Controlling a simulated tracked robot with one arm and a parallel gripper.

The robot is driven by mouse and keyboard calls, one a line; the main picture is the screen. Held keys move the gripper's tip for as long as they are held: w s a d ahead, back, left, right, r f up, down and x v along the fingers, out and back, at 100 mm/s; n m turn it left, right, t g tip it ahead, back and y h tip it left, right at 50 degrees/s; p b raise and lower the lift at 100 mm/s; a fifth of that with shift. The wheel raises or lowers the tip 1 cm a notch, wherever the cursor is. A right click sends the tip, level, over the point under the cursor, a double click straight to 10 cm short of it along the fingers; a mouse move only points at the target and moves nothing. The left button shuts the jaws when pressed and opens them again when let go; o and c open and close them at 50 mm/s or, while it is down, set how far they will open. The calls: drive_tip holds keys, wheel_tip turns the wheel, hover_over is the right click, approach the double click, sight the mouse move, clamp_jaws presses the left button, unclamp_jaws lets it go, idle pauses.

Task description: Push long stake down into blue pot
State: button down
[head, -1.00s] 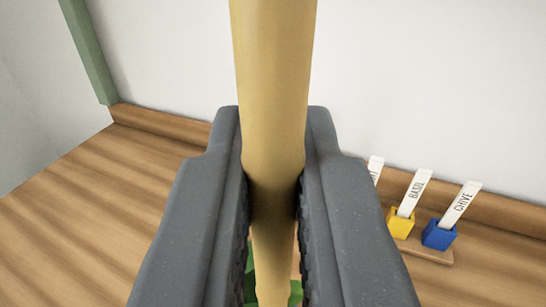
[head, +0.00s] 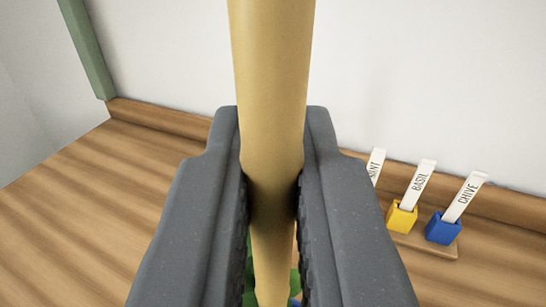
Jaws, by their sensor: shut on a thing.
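The long stake (head: 271,80) is a tan wooden rod standing upright in the head view. My gripper (head: 271,190) is shut on it, with one dark grey jaw on each side. The stake runs above the jaws out of the top of the picture, and its lower part (head: 271,265) shows below them. A little green foliage (head: 250,285) and a small bit of blue show between the jaws at the bottom edge. The blue may be the pot, but nearly all of it is hidden, and I cannot see where the stake's lower end meets it.
At the right, a wooden holder (head: 440,247) carries a yellow block (head: 402,216) with a BASIL tag (head: 418,185) and a blue block (head: 443,228) with a CHIVE tag (head: 466,197). Another tag (head: 376,166) is partly hidden by my jaw. The wooden surface at left (head: 90,220) is clear.

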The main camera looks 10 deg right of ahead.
drive_tip(key=shift+f, duration=0.35)
drive_tip(key=c, duration=1.4)
unclamp_jaws()
drive_tip(key=shift+s, duration=0.1)
drive_tip(key=s+a, duration=0.2)
drive_tip(key=s, duration=1.1)
drive_tip(key=shift+s+p, duration=0.2)
drive_tip(key=shift+p, duration=0.2)
